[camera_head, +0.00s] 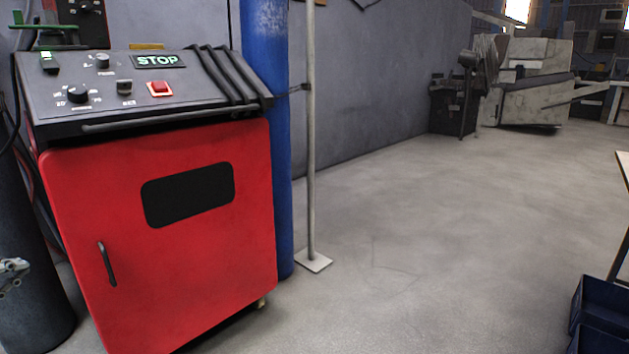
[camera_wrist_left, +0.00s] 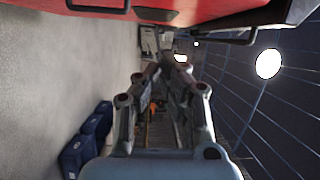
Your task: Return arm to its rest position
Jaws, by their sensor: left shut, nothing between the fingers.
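My left gripper (camera_head: 14,272) shows in part at the left edge of the head view, in front of a dark cylinder and left of the red cabinet. It looks apart from the cabinet. In the left wrist view, the left gripper (camera_wrist_left: 166,72) has its two fingers drawn together at the tips, with nothing held between them. The rest of the left arm is out of the head view. My right gripper is in neither view.
A red cabinet (camera_head: 100,200) with a control panel (camera_head: 130,90) stands at the left; its red side fills the top of the wrist view (camera_wrist_left: 210,14). Behind it are a blue column (camera_head: 266,150) and thin post (camera_head: 311,150). Blue bins (camera_head: 600,310) sit lower right. The middle floor is clear.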

